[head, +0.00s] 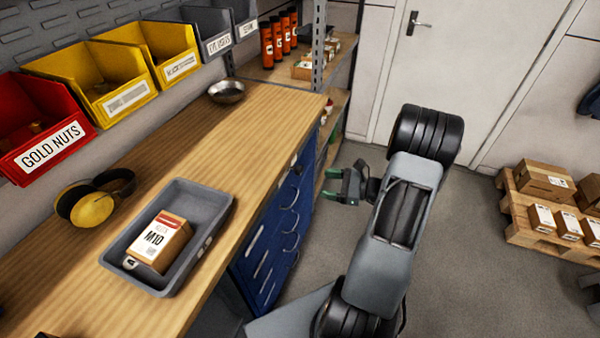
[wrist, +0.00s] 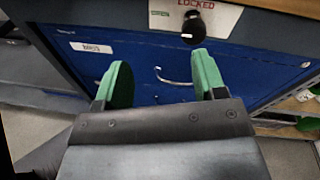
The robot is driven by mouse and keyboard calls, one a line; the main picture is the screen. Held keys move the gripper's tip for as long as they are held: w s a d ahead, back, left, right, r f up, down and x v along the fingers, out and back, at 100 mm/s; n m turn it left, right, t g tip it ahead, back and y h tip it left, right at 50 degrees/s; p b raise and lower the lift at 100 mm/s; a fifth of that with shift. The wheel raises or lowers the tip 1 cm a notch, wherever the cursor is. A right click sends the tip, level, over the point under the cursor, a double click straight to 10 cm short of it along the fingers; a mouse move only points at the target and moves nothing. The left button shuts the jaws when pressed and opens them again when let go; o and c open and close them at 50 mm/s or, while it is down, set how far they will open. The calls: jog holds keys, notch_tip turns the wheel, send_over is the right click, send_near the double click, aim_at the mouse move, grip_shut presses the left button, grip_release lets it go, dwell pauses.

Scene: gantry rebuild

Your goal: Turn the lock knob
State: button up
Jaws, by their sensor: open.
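The lock knob (wrist: 193,27) is a small round black knob with a pale mark. It sits on a white plate (wrist: 222,17) reading "LOCKED" in red at the top of the blue drawer cabinet (wrist: 235,62) in the wrist view. In the head view the cabinet (head: 262,262) stands under the workbench. My gripper (wrist: 160,78) has two green fingertips spread apart with nothing between them. The knob is beyond the fingertips, near the right one in the picture, and appears apart from them. In the head view my gripper (head: 326,186) is in front of the cabinet.
The wooden bench top (head: 262,125) carries a grey tray (head: 222,200) with an M10 box (head: 160,242), a metal bowl (head: 227,92) and yellow-and-black ear defenders (head: 92,205). Drawer handles (wrist: 172,78) stick out from the cabinet. A pallet with boxes (head: 520,215) is at right. Open floor surrounds my arm.

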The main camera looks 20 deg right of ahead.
aim_at(302, 171)
jog(key=d+f+m+t+h, duration=0.1)
jog(key=d+f+m+t, duration=0.1)
jog(key=d+m+t, duration=0.15)
jog(key=shift+h, duration=0.3)
jog(key=x, duration=0.4)
jog(key=p+x, duration=0.1)
jog(key=x, duration=0.8)
jog(key=shift+w+f+p, duration=0.15)
jog(key=shift+f+p, duration=0.1)
jog(key=shift+p, duration=0.05)
jog(key=c, duration=0.9)
